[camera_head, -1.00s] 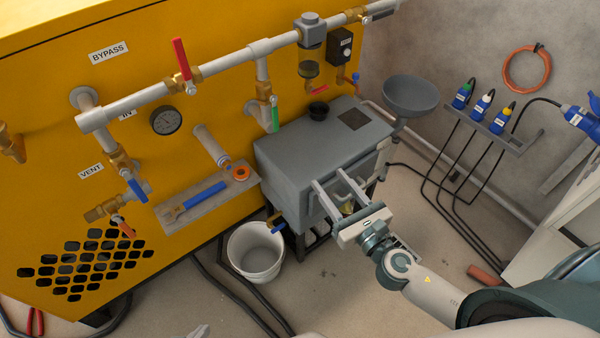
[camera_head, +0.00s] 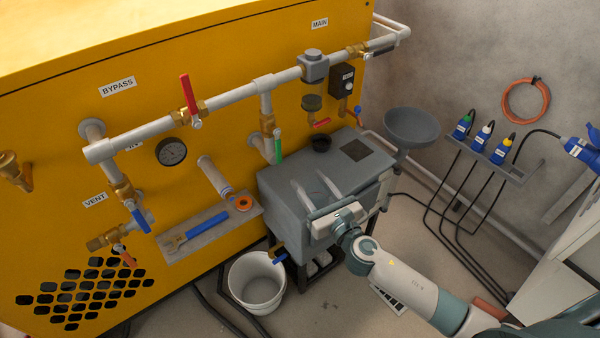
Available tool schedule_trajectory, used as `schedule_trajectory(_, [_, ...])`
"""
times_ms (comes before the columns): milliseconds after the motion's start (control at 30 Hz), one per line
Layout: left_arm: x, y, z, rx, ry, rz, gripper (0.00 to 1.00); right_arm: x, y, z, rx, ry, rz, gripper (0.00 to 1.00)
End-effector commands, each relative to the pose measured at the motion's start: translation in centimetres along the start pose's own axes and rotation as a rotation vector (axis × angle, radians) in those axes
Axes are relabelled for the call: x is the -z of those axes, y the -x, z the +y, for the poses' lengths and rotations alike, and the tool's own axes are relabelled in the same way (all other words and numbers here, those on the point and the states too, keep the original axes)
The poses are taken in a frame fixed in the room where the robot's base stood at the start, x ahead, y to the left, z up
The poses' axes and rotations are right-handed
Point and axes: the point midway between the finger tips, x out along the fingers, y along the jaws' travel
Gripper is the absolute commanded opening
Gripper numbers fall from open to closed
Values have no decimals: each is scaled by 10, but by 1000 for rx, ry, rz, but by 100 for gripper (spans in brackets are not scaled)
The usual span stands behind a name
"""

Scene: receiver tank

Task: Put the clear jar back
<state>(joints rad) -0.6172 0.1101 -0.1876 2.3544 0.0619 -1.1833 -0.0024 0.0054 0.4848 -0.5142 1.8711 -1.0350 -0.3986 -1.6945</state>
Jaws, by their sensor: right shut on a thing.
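My right gripper (camera_head: 312,182) reaches over the grey tank (camera_head: 280,190) from the front right. Its two pale fingers stand apart, pointing toward the back of the tank. It is shut on a see-through thing, apparently the clear jar (camera_head: 318,193); only faint traces show between the fingers, so its tilt cannot be told. A grey square housing (camera_head: 314,67) hangs on the white pipe, and a dark cup-like fitting (camera_head: 312,102) with a red-handled valve sits below it with a gap between. My left gripper is not in view.
A white bucket (camera_head: 256,283) stands on the floor, and a wrench tray (camera_head: 207,232) is at left.

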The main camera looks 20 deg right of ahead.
Motion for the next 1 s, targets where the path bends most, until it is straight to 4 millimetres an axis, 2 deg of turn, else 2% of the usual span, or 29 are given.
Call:
schedule_trajectory(100, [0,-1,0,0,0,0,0,0,-17,0,-1,0,-1,20])
schedule_trajectory(200, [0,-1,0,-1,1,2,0,0,-24,0,0,1,0,20])
schedule_trajectory(633, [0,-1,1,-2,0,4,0,0,-29,0,0,0,-1,20])
schedule_trajectory(867, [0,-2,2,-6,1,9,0,-1,-57,0,1,-1,-2,20])
schedule_trajectory(900, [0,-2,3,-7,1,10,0,0,-62,0,0,0,-1,20])
schedule_trajectory(933, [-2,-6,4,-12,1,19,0,10,-59,0,0,-2,3,20])
schedule_trajectory(1000, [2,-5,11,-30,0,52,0,15,-59,1,0,-2,3,20])
